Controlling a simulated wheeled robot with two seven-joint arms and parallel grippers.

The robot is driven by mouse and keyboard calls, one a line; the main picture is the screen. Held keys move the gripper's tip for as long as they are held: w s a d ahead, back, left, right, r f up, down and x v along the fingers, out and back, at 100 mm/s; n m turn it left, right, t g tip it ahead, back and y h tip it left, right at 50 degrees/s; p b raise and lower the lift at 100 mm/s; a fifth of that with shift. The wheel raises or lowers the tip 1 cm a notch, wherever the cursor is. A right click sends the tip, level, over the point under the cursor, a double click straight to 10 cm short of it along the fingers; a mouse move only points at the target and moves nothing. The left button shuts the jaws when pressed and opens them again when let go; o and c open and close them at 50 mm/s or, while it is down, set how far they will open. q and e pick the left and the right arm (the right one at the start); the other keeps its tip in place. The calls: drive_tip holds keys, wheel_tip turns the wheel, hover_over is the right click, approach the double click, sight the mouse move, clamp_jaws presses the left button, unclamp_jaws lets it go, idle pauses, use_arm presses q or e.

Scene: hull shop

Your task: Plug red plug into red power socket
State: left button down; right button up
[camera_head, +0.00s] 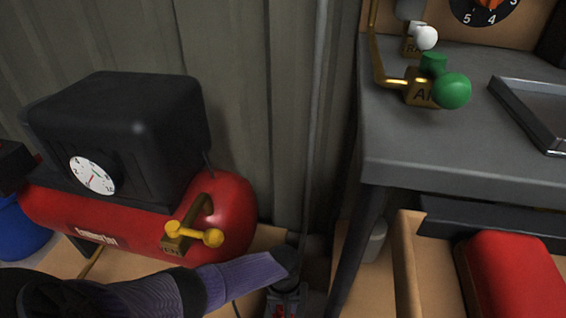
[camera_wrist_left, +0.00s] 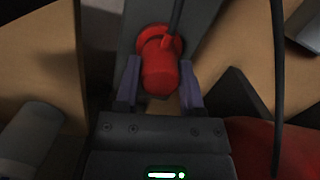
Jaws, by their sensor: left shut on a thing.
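The red plug (camera_wrist_left: 160,74) sits between the two purple fingers of my left gripper (camera_wrist_left: 158,90) in the left wrist view. The gripper is shut on it, and a dark cable runs up from it. A red round rim (camera_wrist_left: 153,35) shows just beyond the plug against a grey surface; I cannot tell whether it is the red socket or part of the plug. In the head view my left gripper (camera_head: 286,262) reaches low, just above a small grey unit (camera_head: 296,303) with a red patch, partly cut off by the frame. My right gripper is not in view.
A red compressor tank (camera_head: 125,232) with a black housing (camera_head: 120,125) and yellow valve (camera_head: 194,235) stands left of the gripper. A grey table (camera_head: 430,150) stands right, its leg (camera_head: 356,255) close by. A cardboard box (camera_head: 407,260) is under it.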

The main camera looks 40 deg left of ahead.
use_arm(q)
drive_tip(key=shift+f, duration=0.55)
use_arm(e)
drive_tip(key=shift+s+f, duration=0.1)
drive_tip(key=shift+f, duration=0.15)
use_arm(q)
drive_tip(key=shift+c, duration=0.6)
unclamp_jaws()
drive_tip(key=r+p, duration=0.2)
drive_tip(key=r, duration=0.1)
drive_tip(key=r+p, duration=0.1)
drive_tip(key=r, duration=0.1)
drive_tip(key=shift+w+a+r+p, duration=0.15)
drive_tip(key=shift+w+a+p, duration=0.05)
drive_tip(key=shift+w+p, duration=0.1)
wheel_tip(320, 180, up, 2)
drive_tip(key=shift+w+a+r+p, duration=0.1)
drive_tip(key=shift+r+p, duration=0.05)
drive_tip(key=shift+p, duration=0.7)
wheel_tip(320, 180, up, 2)
drive_tip(key=shift+a+r+p, duration=0.1)
drive_tip(key=shift+p, duration=0.65)
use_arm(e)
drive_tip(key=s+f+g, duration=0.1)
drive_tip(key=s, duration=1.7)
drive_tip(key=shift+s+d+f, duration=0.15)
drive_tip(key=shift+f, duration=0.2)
